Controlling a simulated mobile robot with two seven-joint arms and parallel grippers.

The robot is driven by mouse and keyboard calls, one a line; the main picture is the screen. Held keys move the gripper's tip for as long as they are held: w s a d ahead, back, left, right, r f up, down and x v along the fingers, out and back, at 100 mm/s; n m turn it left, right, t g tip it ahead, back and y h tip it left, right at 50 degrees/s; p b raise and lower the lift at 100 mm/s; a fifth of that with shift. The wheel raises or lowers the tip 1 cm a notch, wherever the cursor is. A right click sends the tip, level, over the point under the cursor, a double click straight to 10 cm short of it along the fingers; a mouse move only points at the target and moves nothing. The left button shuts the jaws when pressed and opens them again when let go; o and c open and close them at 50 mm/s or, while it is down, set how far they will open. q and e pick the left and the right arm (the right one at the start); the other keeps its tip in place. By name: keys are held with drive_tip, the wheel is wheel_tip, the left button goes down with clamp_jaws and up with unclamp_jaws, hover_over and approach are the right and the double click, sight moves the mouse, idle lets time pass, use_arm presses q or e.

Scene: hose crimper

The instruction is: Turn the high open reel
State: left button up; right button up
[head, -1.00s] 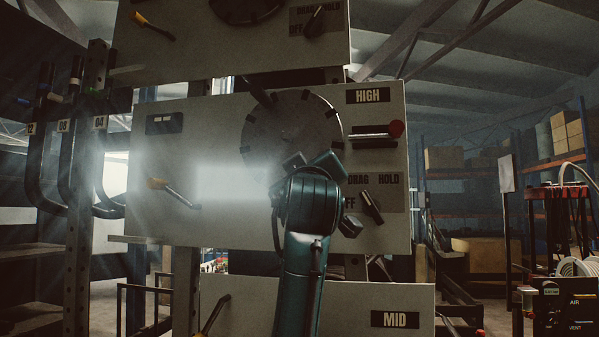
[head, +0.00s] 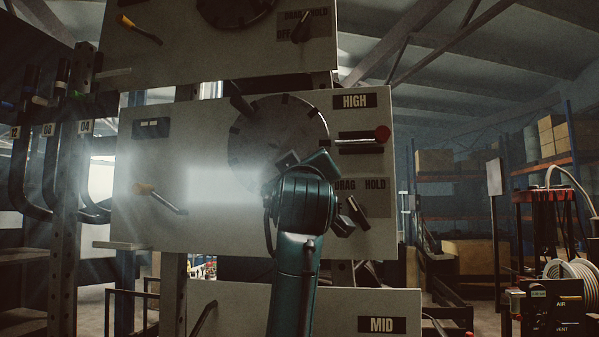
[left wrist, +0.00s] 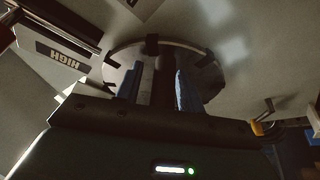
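The high reel (head: 255,125) is a dark round disc with black rim blocks, on the pale panel under the HIGH label (head: 355,101). It also shows in the left wrist view (left wrist: 208,75), where the label is upside down. My left gripper (left wrist: 159,88) is at the reel's face. Its two blue finger pads stand on either side of an upright grey and dark bar (left wrist: 148,80) with no clear gap, so it looks shut on it. In the head view my wrist hides the fingers and the reel's lower right. My right gripper is not in view.
Right of the reel are a red-knobbed lever (head: 382,134) and a DRAG/HOLD/OFF switch (head: 357,212). Other panels stand above and below (head: 240,305). Black hooks (head: 30,165) hang at far left.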

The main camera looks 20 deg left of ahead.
use_arm(q)
drive_tip(key=shift+f, duration=0.15)
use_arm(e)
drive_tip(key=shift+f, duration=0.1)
use_arm(q)
drive_tip(key=shift+s+d+f, duration=0.1)
drive_tip(key=shift+s, duration=0.05)
drive_tip(key=b+v, duration=0.4)
drive_tip(key=v, duration=0.8)
drive_tip(key=shift+s+d, duration=0.15)
drive_tip(key=shift+s, duration=0.25)
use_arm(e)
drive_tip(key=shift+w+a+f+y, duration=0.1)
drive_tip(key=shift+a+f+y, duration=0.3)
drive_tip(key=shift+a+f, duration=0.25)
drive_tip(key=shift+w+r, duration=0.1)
